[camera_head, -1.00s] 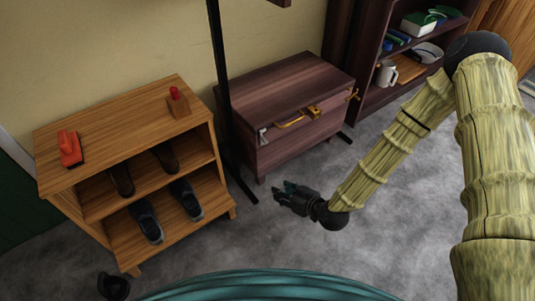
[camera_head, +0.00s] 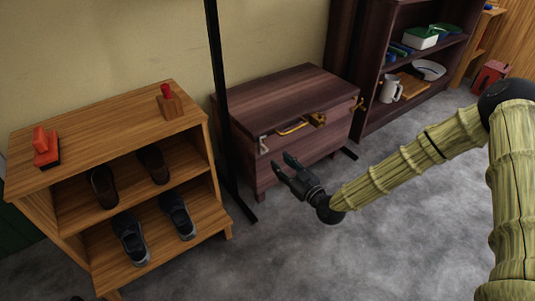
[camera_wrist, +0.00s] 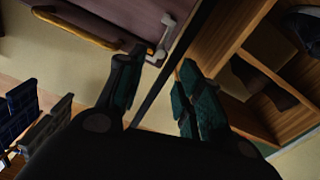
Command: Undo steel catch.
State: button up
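The steel catch (camera_head: 264,144) is a small pale grey piece at the left end of the dark wooden chest's front (camera_head: 300,150), just under the lid. In the wrist view the steel catch (camera_wrist: 161,40) shows ahead of the fingers, close to the left fingertip; I cannot tell whether they touch. My gripper (camera_head: 282,163) is in front of the chest's left part, a little below and right of the catch. In the wrist view my gripper (camera_wrist: 158,72) has its two fingers apart with nothing between them.
A brass handle (camera_head: 292,128), a brass latch (camera_head: 317,119) and a brass side piece (camera_head: 357,104) sit on the chest. A black post (camera_head: 219,90) stands at its left. A shoe rack (camera_head: 110,140) is left, a dark bookshelf (camera_head: 380,100) right. Grey floor in front is clear.

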aim_at(267, 149)
jog(key=shift+b+x, duration=1.65)
jog(key=shift+x, duration=2.95)
grip_shut()
